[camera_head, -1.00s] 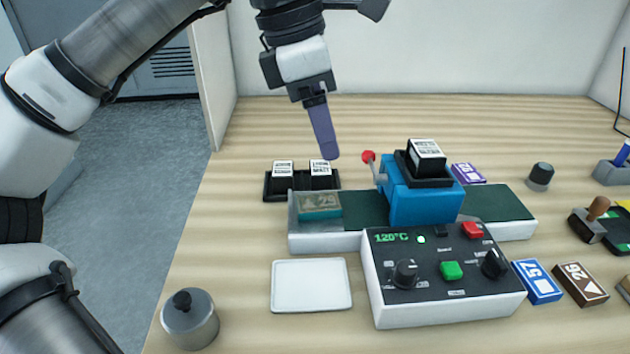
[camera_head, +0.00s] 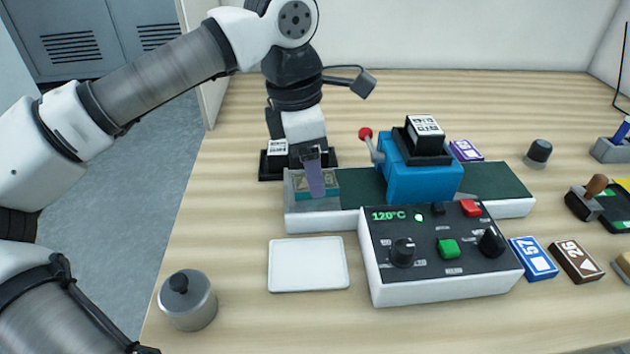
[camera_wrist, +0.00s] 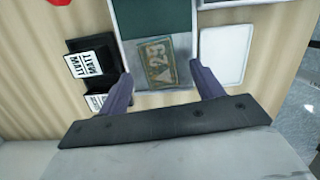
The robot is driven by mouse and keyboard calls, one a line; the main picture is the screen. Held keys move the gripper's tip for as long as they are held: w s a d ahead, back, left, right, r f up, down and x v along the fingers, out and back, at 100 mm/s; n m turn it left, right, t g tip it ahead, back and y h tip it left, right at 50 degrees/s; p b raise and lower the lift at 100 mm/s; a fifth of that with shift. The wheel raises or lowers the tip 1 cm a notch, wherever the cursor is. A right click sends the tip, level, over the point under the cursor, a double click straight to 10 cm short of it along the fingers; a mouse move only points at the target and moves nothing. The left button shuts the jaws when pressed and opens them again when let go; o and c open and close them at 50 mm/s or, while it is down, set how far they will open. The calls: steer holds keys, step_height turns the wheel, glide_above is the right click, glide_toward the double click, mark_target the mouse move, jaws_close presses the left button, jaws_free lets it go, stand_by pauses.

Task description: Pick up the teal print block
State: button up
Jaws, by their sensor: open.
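The teal print block (camera_head: 327,186) lies at the left end of the laminating machine's belt, on a grey feed tray (camera_head: 307,205). In the head view my gripper (camera_head: 316,192) is pointed down over the block, and its purple finger hides part of the block. In the wrist view the teal block (camera_wrist: 166,60) shows its gold frame and number, and it lies ahead of and between the two spread fingers of my gripper (camera_wrist: 163,86). My gripper is open and holds nothing. I cannot tell how high the fingertips are above the block.
A black rack of labelled rolls (camera_head: 270,165) stands close behind the tray, partly hidden by my gripper. The blue press (camera_head: 412,180) with a red-knobbed lever (camera_head: 366,133) stands to the right. A white tray (camera_head: 308,265) and a control box (camera_head: 440,285) are in front.

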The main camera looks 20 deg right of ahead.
steer(key=shift+d+f, duration=0.15)
steer(key=shift+f, duration=1)
steer(key=c, duration=1.1)
steer(key=shift+o, duration=0.2)
steer(key=shift+r, duration=0.15)
